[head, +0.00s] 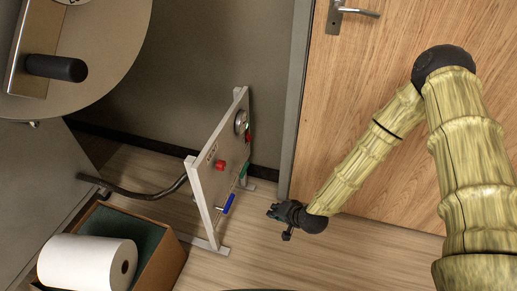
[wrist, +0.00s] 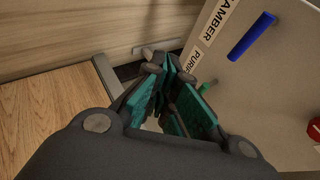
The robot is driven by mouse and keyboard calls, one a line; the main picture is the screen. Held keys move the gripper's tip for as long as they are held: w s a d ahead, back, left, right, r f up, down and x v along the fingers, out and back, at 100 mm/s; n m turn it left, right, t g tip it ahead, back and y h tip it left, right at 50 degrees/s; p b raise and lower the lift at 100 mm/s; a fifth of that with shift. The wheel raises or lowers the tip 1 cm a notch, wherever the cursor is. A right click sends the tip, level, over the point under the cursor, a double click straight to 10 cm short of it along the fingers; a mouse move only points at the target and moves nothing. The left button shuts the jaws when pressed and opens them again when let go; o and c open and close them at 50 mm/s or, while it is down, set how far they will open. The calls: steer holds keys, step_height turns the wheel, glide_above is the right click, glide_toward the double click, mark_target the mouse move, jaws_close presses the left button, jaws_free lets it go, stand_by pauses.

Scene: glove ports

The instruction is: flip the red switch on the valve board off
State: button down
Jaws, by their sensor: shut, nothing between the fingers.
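The valve board (head: 205,190) is a pale upright panel on feet, seen at a slant in the head view. It fills the right side of the wrist view (wrist: 270,90). A red part (head: 219,165) sits on its face. In the wrist view a red part (wrist: 314,128) is cut off by the right edge. The shape and position of the red switch cannot be made out. My gripper (head: 273,211) is shut and empty, to the right of the board and apart from it. Its teal-padded fingers (wrist: 168,85) show in the wrist view.
The board also carries a blue handle (head: 229,203), a green handle (head: 243,168) and a round gauge (head: 241,122). A wooden door (head: 350,110) stands behind my arm. A cardboard box (head: 160,260) with a white roll (head: 85,262) is at lower left. Floor is clear below my gripper.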

mark_target(248, 135)
steer(key=w+d+r+m+t+b, duration=0.1)
steer(key=w+t+b, duration=0.3)
steer(key=w, duration=0.9)
steer(key=w+d+r+m+t+y+b, duration=0.1)
steer(key=w+r+m+t+b, duration=0.2)
steer(key=w+b, duration=0.8)
steer(key=w+m+t, duration=0.1)
steer(key=w, duration=0.1)
steer(key=shift+w+d+r+y, duration=0.2)
steer(key=shift+w+d+y, duration=0.05)
steer(key=shift+w+y, duration=0.1)
steer(key=a+b+x, duration=0.1)
steer(key=b+x, duration=0.2)
steer(key=x, duration=0.3)
steer(key=s+a+b+x, duration=0.1)
steer(key=b+x, duration=0.2)
steer(key=x, duration=0.3)
steer(key=shift+w+a+f, duration=0.15)
steer(key=shift+a+f, duration=0.25)
steer(key=shift+f+b, duration=0.1)
steer(key=shift+b, duration=0.25)
